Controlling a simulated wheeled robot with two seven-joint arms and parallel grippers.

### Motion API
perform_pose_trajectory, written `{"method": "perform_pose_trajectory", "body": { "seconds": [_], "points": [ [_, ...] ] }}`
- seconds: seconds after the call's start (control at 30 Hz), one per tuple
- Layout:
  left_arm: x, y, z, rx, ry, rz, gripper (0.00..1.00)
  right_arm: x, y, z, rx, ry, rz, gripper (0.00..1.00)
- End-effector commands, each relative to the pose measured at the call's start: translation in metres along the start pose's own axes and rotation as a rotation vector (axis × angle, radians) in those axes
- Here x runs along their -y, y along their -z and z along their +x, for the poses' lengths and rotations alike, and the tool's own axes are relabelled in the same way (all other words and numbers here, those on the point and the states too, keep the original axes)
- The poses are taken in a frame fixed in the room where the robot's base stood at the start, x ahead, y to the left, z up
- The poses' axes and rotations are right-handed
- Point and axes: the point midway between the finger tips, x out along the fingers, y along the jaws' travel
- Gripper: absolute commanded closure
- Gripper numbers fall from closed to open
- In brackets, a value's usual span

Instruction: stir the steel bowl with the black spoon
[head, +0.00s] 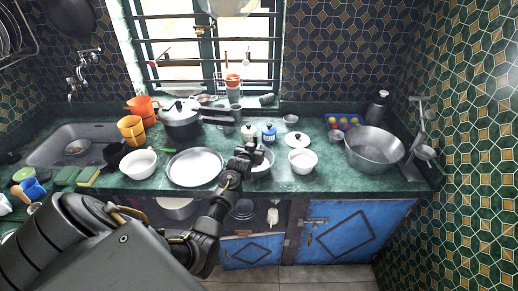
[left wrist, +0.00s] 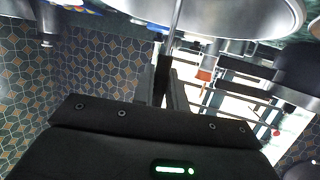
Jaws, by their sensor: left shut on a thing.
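My left gripper (head: 252,155) is shut on the black spoon (left wrist: 162,78), whose dark handle sits between the fingers in the left wrist view. A thin steel shaft runs from the handle to the top edge of that view, and the spoon's lower end is out of sight. A steel bowl (head: 263,169) stands on the counter right below my gripper in the head view, partly hidden by it. A large steel vessel (left wrist: 255,22) shows past the shaft in the left wrist view. I cannot tell whether the spoon touches the bowl. My right gripper is not in view.
A wide steel pan (head: 195,168) lies left of the bowl, and a white bowl (head: 302,162) stands right of it. A pressure cooker (head: 181,124) and small jars (head: 268,135) are behind. A big metal basin (head: 373,149) stands farther right, with some bare counter (head: 330,180) before it.

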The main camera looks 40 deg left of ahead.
Motion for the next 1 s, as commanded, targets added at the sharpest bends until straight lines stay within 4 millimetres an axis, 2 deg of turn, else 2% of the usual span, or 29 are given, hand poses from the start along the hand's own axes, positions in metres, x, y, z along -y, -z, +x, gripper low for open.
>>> {"method": "perform_pose_trajectory", "body": {
  "seconds": [0.47,1.0],
  "points": [
    [0.002,0.003,-0.001,-0.001,-0.001,0.000,1.00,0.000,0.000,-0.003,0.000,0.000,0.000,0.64],
    [0.001,0.054,-0.017,-0.001,-0.001,0.001,1.00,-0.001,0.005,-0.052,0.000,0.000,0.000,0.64]
  ]
}}
